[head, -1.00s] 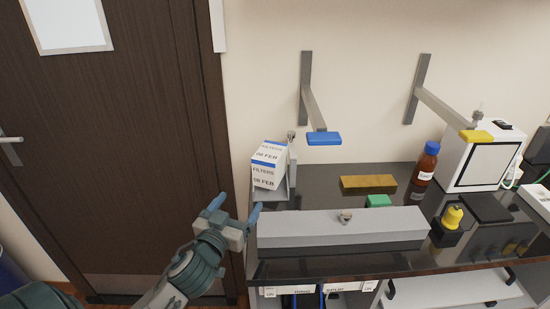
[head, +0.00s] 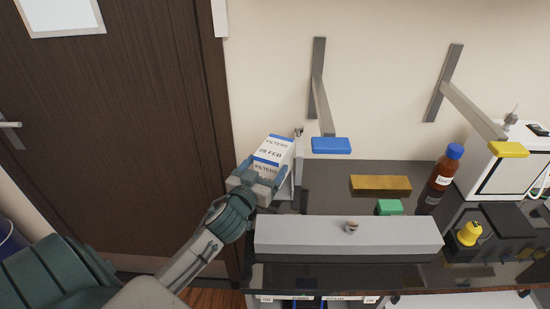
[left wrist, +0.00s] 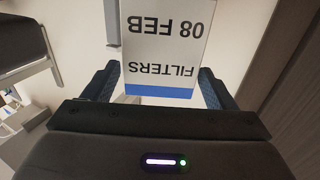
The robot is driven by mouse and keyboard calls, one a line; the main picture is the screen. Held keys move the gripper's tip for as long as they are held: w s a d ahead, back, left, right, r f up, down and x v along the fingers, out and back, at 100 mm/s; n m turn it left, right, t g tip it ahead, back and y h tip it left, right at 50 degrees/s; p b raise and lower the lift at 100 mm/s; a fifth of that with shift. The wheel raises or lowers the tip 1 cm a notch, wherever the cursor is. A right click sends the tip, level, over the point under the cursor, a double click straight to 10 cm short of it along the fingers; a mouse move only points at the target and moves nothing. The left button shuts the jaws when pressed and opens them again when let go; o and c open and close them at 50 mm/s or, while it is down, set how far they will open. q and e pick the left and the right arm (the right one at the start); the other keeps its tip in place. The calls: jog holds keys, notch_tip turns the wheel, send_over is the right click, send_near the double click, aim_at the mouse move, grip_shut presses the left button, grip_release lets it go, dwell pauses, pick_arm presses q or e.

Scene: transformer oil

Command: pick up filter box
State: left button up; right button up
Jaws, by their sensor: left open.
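The filter box (head: 274,152) is white with blue bands and reads "FILTERS" and "08 FEB". It stands at the left end of the dark counter, against a grey bracket. My left gripper (head: 262,174) is open at the box's near lower part, its fingers to either side of it. In the left wrist view, the box (left wrist: 166,45) appears upside down between the two blue fingers of the left gripper (left wrist: 159,88). Gaps show between the fingers and the box there. The right gripper is not in view.
A long grey bar (head: 345,236) lies along the counter front. Behind it are a green block (head: 389,207), a tan block (head: 379,185) and a brown bottle (head: 445,168). A wall bracket with a blue end (head: 331,146) juts out right of the box. A dark door (head: 110,140) is at left.

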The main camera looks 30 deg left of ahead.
pick_arm(q)
jog(key=w, duration=0.1)
jog(key=w+p, duration=0.2)
jog(key=shift+w+a+r, duration=0.2)
jog(key=shift+w+a, duration=0.1)
jog(key=shift+a, duration=0.05)
jog(key=shift+w+f, duration=0.1)
jog(key=shift+w, duration=0.3)
jog(key=shift+w+f, duration=0.1)
jog(key=shift+w, duration=0.05)
jog(key=c, duration=1)
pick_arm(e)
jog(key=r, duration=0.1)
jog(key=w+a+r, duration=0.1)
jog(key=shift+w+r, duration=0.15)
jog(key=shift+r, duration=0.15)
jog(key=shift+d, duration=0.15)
